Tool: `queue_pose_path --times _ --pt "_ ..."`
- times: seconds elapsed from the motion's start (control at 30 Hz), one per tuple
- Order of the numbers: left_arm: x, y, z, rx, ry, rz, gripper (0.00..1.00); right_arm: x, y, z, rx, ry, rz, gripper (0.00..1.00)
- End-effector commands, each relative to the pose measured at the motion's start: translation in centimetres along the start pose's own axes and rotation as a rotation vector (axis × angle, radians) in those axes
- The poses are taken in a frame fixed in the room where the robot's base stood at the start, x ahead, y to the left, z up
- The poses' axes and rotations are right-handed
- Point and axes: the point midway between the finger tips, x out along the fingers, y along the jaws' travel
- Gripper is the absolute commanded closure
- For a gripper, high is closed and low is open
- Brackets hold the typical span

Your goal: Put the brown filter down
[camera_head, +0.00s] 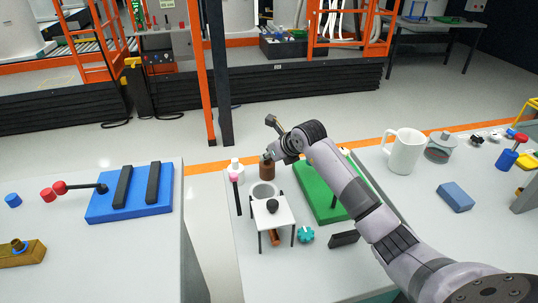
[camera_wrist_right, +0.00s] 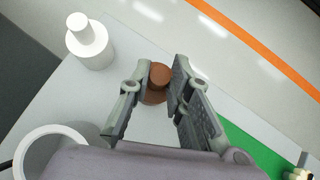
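The brown filter (camera_head: 266,168) is a small brown cylinder near the far edge of the middle table, and it appears upright. In the right wrist view its round top and wider lower part (camera_wrist_right: 155,97) show between my fingers. My right gripper (camera_wrist_right: 161,76) has one finger on each side of the filter's narrow top, with no clear gap, so it looks shut on it. In the head view the right gripper (camera_head: 272,157) is at the filter's top. Whether the filter's base touches the table is hard to tell. My left gripper is not in view.
A small white stand (camera_head: 271,212) is in front. A green board (camera_head: 318,195) lies to the right, partly behind my arm. The table's far edge is just behind.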

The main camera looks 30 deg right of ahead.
Motion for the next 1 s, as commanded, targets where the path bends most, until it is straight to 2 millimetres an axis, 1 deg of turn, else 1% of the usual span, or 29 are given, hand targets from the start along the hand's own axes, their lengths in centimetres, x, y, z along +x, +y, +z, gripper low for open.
queue_pose_path --times 0.03,0.23,0.5,0.6,0.63,0.77,1.0 --pt "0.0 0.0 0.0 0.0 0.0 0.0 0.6 0.0 0.0 0.0 0.0 0.0 0.0 0.77" --pt "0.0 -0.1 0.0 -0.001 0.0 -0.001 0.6 0.0 0.0 0.0 0.0 0.0 0.0 0.64" --pt "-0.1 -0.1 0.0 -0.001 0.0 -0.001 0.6 -0.1 0.0 0.1 0.0 0.0 0.001 0.64" --pt "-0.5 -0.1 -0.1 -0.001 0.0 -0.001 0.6 -0.5 0.1 0.5 0.0 0.0 0.001 0.64" --pt "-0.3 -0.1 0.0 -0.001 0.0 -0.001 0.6 -0.6 0.0 0.3 -0.001 0.0 0.0 0.64" --pt "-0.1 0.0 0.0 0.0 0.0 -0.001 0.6 -2.5 -0.1 0.3 -0.003 -0.002 -0.002 0.64" --pt "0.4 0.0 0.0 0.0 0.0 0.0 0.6 -7.7 -0.1 0.2 -0.005 -0.003 -0.004 0.64"
